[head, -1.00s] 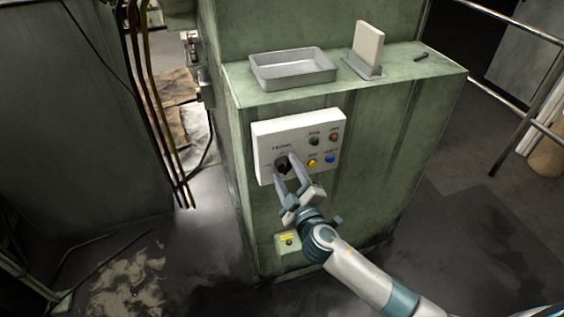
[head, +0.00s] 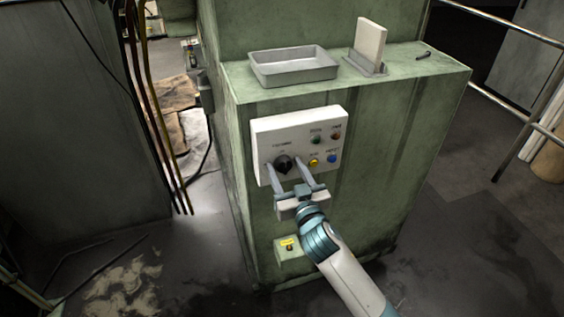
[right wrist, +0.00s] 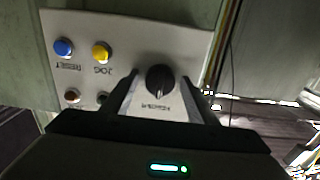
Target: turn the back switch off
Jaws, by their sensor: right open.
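The switch is a round black rotary knob (head: 284,163) at the lower left of a white control panel (head: 262,130) on the green machine's front. My right gripper (head: 286,165) is open, with one finger on each side of the knob. In the right wrist view the knob (right wrist: 160,80) sits between the two open fingers (right wrist: 163,88), with a gap on each side. The view is upside down there, and the knob's pale pointer mark faces the gripper. I cannot tell whether a finger touches the knob. My left gripper is not in view.
Beside the knob are a yellow button (head: 314,163), a blue button (head: 332,159), and others above. A small yellow-labelled box (head: 291,247) sits below the panel. A grey tray (head: 295,67) is on top of the machine. Cables (head: 150,110) hang at the left.

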